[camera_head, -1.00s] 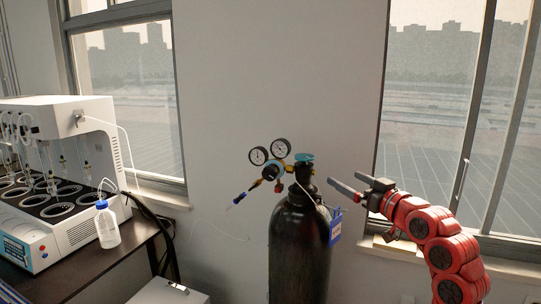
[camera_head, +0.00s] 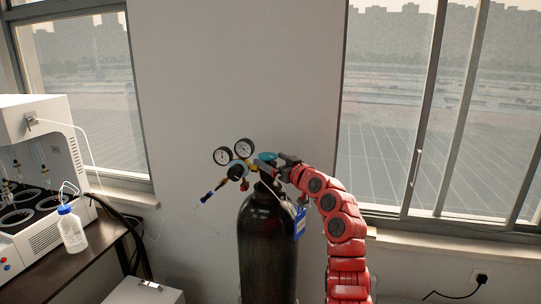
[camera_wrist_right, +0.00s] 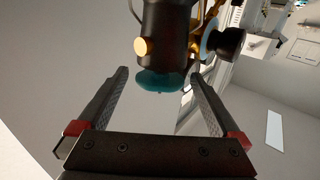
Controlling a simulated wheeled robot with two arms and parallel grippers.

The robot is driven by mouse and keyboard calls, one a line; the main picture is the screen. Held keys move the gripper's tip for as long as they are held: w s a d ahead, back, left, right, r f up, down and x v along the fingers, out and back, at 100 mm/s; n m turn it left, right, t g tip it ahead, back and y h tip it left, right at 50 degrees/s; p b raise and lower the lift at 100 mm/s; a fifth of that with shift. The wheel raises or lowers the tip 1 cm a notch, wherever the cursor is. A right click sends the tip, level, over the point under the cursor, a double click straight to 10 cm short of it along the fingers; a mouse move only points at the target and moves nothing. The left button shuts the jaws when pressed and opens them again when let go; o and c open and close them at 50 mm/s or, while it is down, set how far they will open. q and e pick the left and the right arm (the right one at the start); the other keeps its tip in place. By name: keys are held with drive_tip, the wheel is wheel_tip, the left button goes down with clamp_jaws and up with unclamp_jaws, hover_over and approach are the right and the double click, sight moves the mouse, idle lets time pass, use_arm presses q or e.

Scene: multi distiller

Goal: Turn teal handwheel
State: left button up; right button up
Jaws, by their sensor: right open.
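The teal handwheel (camera_head: 267,157) sits on top of the black gas cylinder (camera_head: 267,245), beside the regulator with its two round gauges (camera_head: 233,152). My right gripper (camera_head: 278,160) is at the handwheel from the right. In the right wrist view the handwheel (camera_wrist_right: 160,82) lies between the fingertips of my open right gripper (camera_wrist_right: 159,75), at their far ends. Gaps show on both sides, and I see no contact there. The left gripper is not in view.
A blue tag (camera_head: 300,222) hangs at the cylinder's right side. A dark bench (camera_head: 90,255) with a white multi-distiller (camera_head: 45,240) and a blue-capped bottle (camera_head: 71,230) stands at left. A white box (camera_head: 145,292) is low in front. Windows flank the wall.

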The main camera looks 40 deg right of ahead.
drive_tip(key=shift+w, duration=0.5)
drive_tip(key=c, duration=1.2)
